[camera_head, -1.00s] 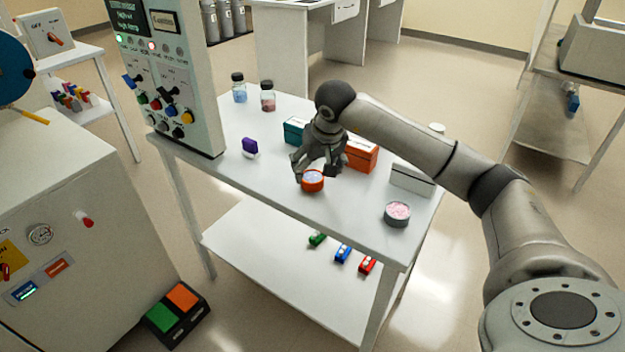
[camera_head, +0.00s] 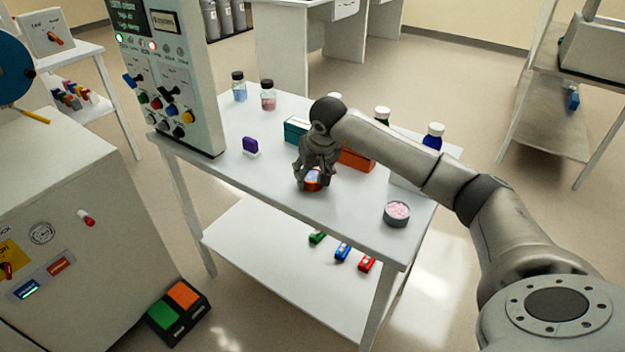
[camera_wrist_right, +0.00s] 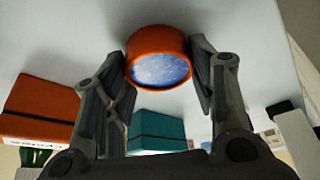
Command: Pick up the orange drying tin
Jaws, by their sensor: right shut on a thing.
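The orange drying tin (camera_head: 313,181) is a short round tin with a pale blue, speckled top. It is at the front part of the white table (camera_head: 270,190). My right gripper (camera_head: 312,178) reaches down over it and its fingers are shut on the tin's sides. In the right wrist view the tin (camera_wrist_right: 158,55) sits between the two fingers (camera_wrist_right: 160,75). I cannot tell whether the tin touches the table. My left gripper is not in view.
A grey tin with pink contents (camera_head: 397,214) stands to the right. An orange box (camera_head: 357,160) and a teal box (camera_head: 296,130) are behind the gripper. A purple-and-white item (camera_head: 250,147) is to the left. Bottles (camera_head: 433,137) stand at the back right.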

